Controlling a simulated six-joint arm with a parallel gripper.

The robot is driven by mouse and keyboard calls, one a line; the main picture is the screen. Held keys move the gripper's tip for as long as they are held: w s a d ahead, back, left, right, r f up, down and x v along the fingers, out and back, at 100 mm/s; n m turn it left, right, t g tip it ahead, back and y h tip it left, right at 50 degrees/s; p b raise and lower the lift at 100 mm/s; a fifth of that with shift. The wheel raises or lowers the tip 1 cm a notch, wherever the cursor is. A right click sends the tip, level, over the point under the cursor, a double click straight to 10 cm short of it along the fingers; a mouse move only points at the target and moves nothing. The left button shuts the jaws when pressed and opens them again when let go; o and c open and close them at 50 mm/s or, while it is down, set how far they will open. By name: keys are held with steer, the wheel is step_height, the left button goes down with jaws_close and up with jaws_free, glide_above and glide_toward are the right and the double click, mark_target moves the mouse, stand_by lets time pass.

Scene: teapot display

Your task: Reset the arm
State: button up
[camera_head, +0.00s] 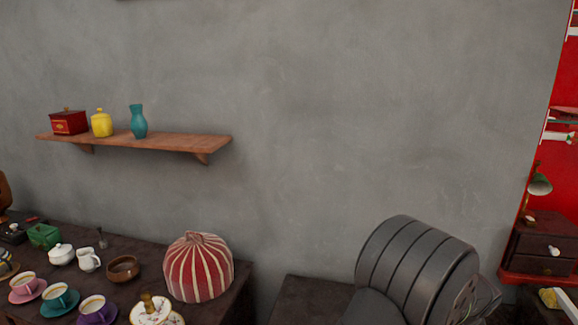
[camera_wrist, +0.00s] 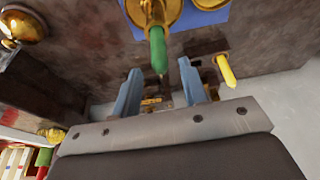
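My gripper (camera_wrist: 159,68) shows in the wrist view as two blue-grey fingers standing well apart, with nothing clasped between them. A green-tipped piece (camera_wrist: 158,50) on a brass round object (camera_wrist: 155,12) appears at the picture's top, its tip near the gap between my fingertips; I cannot tell how far beyond them it is. A yellow-tipped piece (camera_wrist: 226,70) lies right of my right finger. In the head view only a dark grey ribbed part of my arm shows at lower right; my gripper is out of that picture.
A dark table (camera_head: 245,278) at lower left holds cups, a brown bowl (camera_head: 123,269) and a red-and-white striped dome (camera_head: 198,270). A wooden shelf (camera_head: 180,141) on the grey wall bears a red box, a yellow jar and a teal vase (camera_head: 138,122). A dark cabinet (camera_head: 545,245) stands right.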

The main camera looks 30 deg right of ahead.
steer(key=x, duration=0.5)
steer(key=shift+w+f, duration=0.1)
steer(key=shift+f, duration=0.1)
step_height(320, 180, up, 5)
steer(key=shift+f, duration=0.15)
steer(key=s+a+r, duration=0.4)
steer(key=s+r, duration=0.3)
steer(key=s, duration=0.4)
steer(key=w+d+f, duration=0.3)
steer(key=w+f, duration=0.1)
steer(key=w, duration=0.5)
steer(key=w+d+f, duration=0.3)
steer(key=w+f, duration=0.2)
steer(key=w, duration=0.4)
steer(key=w+d+f, duration=0.3)
steer(key=w+f, duration=0.2)
steer(key=w, duration=0.4)
steer(key=shift+d, duration=0.25)
steer(key=shift+w, duration=0.15)
